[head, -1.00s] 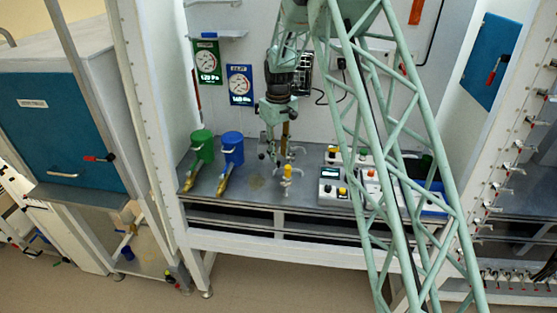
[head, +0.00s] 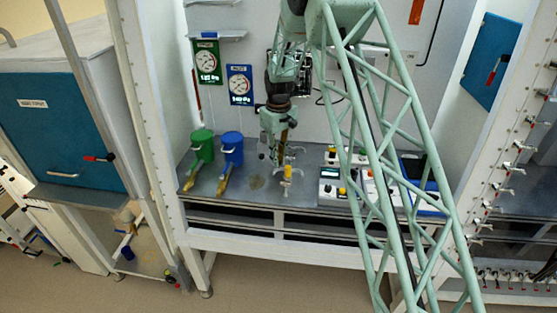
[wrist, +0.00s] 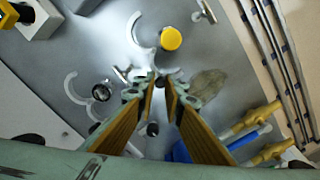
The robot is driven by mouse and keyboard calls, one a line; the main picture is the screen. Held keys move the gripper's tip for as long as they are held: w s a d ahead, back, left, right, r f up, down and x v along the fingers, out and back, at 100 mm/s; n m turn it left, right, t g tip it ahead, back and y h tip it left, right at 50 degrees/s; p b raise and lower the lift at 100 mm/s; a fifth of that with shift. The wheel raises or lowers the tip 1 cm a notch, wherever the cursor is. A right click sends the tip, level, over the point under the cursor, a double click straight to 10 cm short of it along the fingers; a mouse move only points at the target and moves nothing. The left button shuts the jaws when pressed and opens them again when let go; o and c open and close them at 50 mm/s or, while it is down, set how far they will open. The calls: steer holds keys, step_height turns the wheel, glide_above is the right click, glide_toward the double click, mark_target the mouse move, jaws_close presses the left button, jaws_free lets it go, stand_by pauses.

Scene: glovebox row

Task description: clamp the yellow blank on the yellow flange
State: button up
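A yellow round piece (head: 288,171) stands on a silver fitting on the bench, right of my gripper (head: 271,157). In the wrist view it is a yellow disc (wrist: 171,38) beyond my fingertips (wrist: 155,88). I cannot tell whether it is the blank, the flange or both. My gripper points down with a gap between its fingers and appears empty. Pale curved pieces (wrist: 71,90), possibly clamp parts, lie left of my fingers; a dark round fitting (wrist: 102,92) is beside them. The fingers hide part of the bench.
A green pot (head: 202,146) and a blue pot (head: 232,148) with brass-yellow pipes stand left on the bench. Control boxes (head: 331,187) stand right. Gauge panels (head: 207,62) hang on the back wall. The bench front edge (head: 240,206) is near.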

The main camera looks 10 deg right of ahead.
steer(key=shift+s+a+n, duration=0.1)
steer(key=shift+n, duration=0.2)
jaws_close()
steer(key=shift+s+a+n+b, duration=0.2)
steer(key=shift+s+n+b, duration=0.1)
steer(key=shift+n, duration=0.4)
steer(key=shift+s+a+n+b, duration=0.15)
steer(key=shift+s+n+b, duration=0.1)
steer(key=shift+n, duration=0.45)
steer(key=n, duration=0.1)
steer(key=s+n, duration=0.1)
steer(key=n+b, duration=0.1)
steer(key=shift+s+a+n, duration=0.2)
steer(key=shift+a+n, duration=0.05)
steer(key=shift+n, duration=0.15)
steer(key=s+n, duration=0.1)
steer(key=n, duration=0.2)
steer(key=shift+s+b, duration=0.15)
steer(key=shift+b, duration=0.2)
steer(key=shift+s+d+n+b, duration=0.15)
steer(key=shift+s+n, duration=0.25)
steer(key=shift+n, duration=0.55)
steer(key=shift+s+d+n+b, duration=0.15)
steer(key=shift+s+n, duration=0.2)
steer(key=shift+n, duration=0.6)
steer(key=shift+a, duration=0.1)
steer(key=o, duration=0.8)
jaws_free()
steer(key=shift+r, duration=0.2)
